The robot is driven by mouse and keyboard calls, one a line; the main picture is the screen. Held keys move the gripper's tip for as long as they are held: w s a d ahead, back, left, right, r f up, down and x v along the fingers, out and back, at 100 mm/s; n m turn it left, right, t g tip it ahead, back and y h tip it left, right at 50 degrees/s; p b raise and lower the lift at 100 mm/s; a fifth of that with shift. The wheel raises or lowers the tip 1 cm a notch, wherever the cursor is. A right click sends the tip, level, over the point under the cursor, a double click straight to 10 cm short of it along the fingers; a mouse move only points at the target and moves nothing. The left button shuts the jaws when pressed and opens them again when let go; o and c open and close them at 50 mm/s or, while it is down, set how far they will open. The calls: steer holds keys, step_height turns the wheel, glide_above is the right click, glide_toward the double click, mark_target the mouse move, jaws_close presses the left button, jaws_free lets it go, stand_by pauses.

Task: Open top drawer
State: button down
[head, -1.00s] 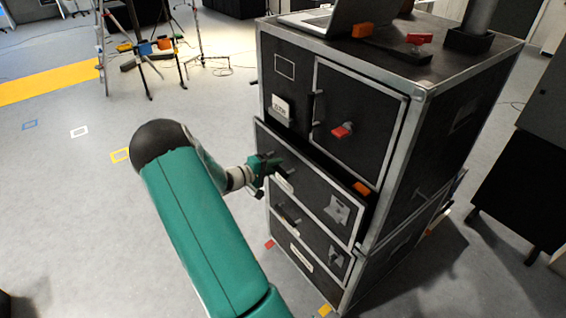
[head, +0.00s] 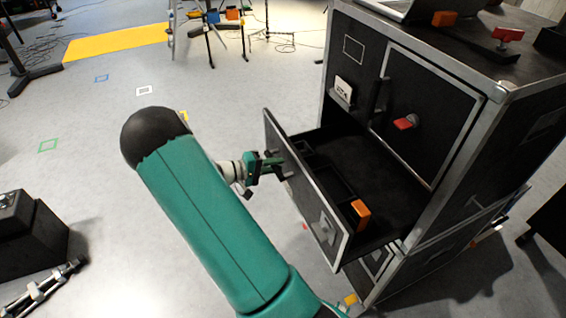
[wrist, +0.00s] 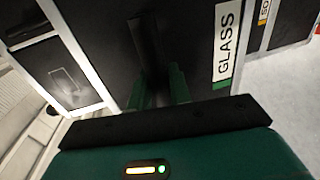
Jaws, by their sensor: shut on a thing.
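The top drawer (head: 352,163) of the black flight-case cabinet is pulled well out, and its dark inside with dividers shows in the head view. An orange block (head: 361,214) lies in it near the front panel. My gripper (head: 277,165) is at the outer face of the drawer front, shut on the handle. In the wrist view, the dark handle (wrist: 147,48) stands between the green fingers, beside a white label (wrist: 228,40) reading "GLASS". The handle is mostly hidden by my gripper in the head view.
The cabinet's upper door (head: 425,115) with a red knob is closed. A laptop (head: 385,8), an orange block (head: 444,19) and a red piece are on top. A black case (head: 30,240) stands at the left. The floor left of my arm is mostly clear.

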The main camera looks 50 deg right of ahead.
steer(key=shift+w+a, duration=0.1)
steer(key=c, duration=1.3)
jaws_free()
steer(key=shift+c, duration=0.2)
steer(key=v, duration=1.3)
steer(key=shift+a, duration=0.35)
steer(key=shift+w+r, duration=0.15)
steer(key=s+a+r+n+t+y, duration=0.2)
steer(key=s+a+r+t+y, duration=0.4)
steer(key=s+a+r, duration=0.3)
steer(key=s+a+r+n+t+y, duration=0.3)
steer(key=s+a+r+t+y, duration=0.3)
steer(key=a+r, duration=0.6)
steer(key=s+a+y, duration=0.2)
steer(key=a, duration=0.1)
steer(key=shift+s+a+r+t, duration=0.2)
steer(key=shift+s+r+t, duration=0.1)
steer(key=shift+s+t, duration=0.1)
